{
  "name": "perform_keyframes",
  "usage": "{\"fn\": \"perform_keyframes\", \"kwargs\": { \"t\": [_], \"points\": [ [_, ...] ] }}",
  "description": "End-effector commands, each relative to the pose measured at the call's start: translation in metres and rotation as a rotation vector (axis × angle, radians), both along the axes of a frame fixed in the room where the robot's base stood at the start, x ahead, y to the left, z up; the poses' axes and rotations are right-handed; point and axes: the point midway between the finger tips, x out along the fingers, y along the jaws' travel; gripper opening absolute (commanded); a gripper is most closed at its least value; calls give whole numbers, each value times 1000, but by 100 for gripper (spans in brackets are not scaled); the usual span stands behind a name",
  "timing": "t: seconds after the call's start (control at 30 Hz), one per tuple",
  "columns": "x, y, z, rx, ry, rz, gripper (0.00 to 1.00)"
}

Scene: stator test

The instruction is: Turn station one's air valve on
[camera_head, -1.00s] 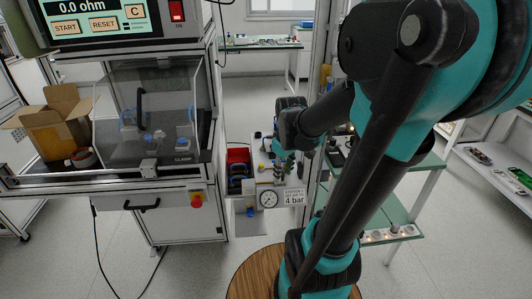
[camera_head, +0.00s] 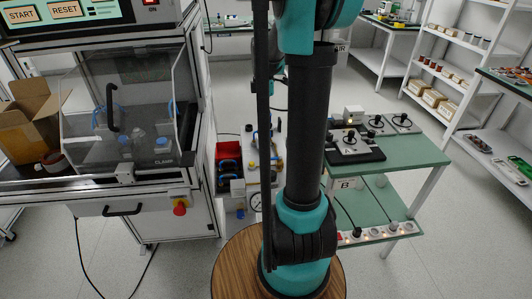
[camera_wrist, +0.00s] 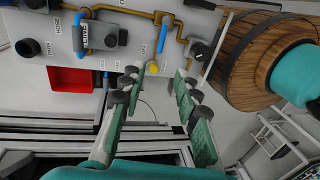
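The air panel (camera_wrist: 180,8) fills the top of the wrist view, with brass pipes (camera_wrist: 130,12), a blue hose loop (camera_wrist: 80,30) and dark round knobs. A small yellow part (camera_wrist: 152,69) shows between my fingertips. A dark knob (camera_wrist: 199,50) sits to the right of it. I cannot tell which of these is station one's valve; the labels are blurred. My gripper (camera_wrist: 155,75) is open, its green fingers apart with nothing seen held between them. In the head view the panel (camera_head: 266,185) stands beside the test station, partly hidden by my arm. My gripper is hidden there.
A red bin (camera_head: 229,153) adjoins the panel's left side. The test station (camera_head: 130,207) with a clear cover and red stop button (camera_head: 180,208) stands left. A green-topped table (camera_head: 405,150) with devices stands right.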

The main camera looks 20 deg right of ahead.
Motion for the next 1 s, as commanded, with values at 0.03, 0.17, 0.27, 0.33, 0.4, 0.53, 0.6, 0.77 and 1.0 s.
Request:
{"fn": "perform_keyframes", "kwargs": {
  "t": [0.03, 0.17, 0.27, 0.33, 0.4, 0.53, 0.6, 0.77, 1.0],
  "points": [
    [-2, 0, -10, 0, 0, 0, 32],
    [-6, 1, -34, 0, -1, -1, 32],
    [-10, 2, -52, 0, -1, -1, 32],
    [-12, 3, -65, 0, -1, -1, 32],
    [-15, 3, -77, 0, -1, -1, 32],
    [-19, 4, -98, 0, -1, -1, 32],
    [-20, 4, -107, 0, -1, -1, 32],
    [-23, 5, -121, 0, -1, -1, 32],
    [-25, 5, -127, 0, -1, -1, 32]
  ]
}}
